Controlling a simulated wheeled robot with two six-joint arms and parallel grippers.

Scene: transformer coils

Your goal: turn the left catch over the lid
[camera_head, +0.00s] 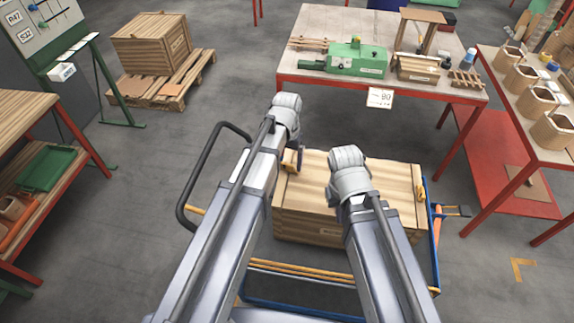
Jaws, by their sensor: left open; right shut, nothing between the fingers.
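The wooden crate (310,226) stands in front of me under my arms, with its plank lid (388,178) on top. A small yellow catch (421,193) shows at the crate's right end. Both my arms reach over the crate from below. Their grippers are hidden behind the arm links, so I see no fingertips.
The crate rests on a blue-framed cart (436,250) with a dark handle (186,190) on the left. A red-edged table (300,68) with a green machine (357,60) stands behind it. A bench with wooden bins (535,102) is at right. Grey floor is free at left.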

